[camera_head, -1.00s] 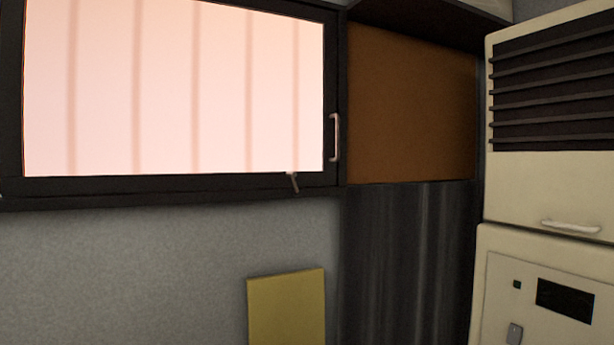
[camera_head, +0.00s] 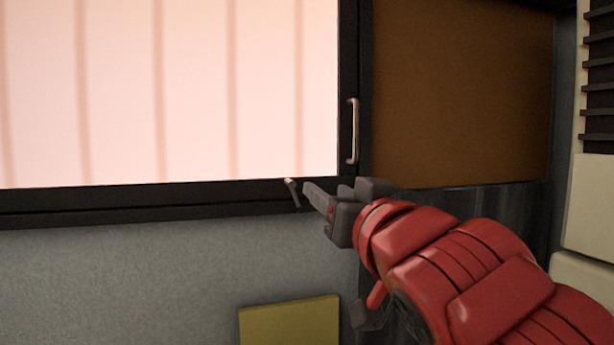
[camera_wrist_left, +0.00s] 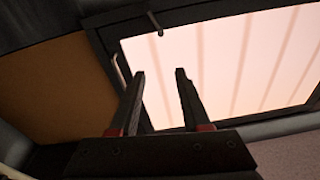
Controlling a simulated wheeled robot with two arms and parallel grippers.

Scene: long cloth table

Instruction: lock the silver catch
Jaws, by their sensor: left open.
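The silver catch (camera_head: 292,192) is a small lever on the lower bar of the dark window frame (camera_head: 200,200). It points down, tilted to the right. My left gripper (camera_head: 322,190) is just right of the catch in the head view, its jaws open and empty. In the left wrist view the gripper (camera_wrist_left: 160,72) shows two spread fingers. The catch (camera_wrist_left: 156,24) shows there beyond the fingertips, apart from them. My right gripper is not in view.
A vertical handle (camera_head: 352,130) is on the window's right side, above my gripper. A brown panel (camera_head: 460,90) is to the right. A yellow panel (camera_head: 290,322) stands below. A cream appliance (camera_head: 592,210) is at the right edge.

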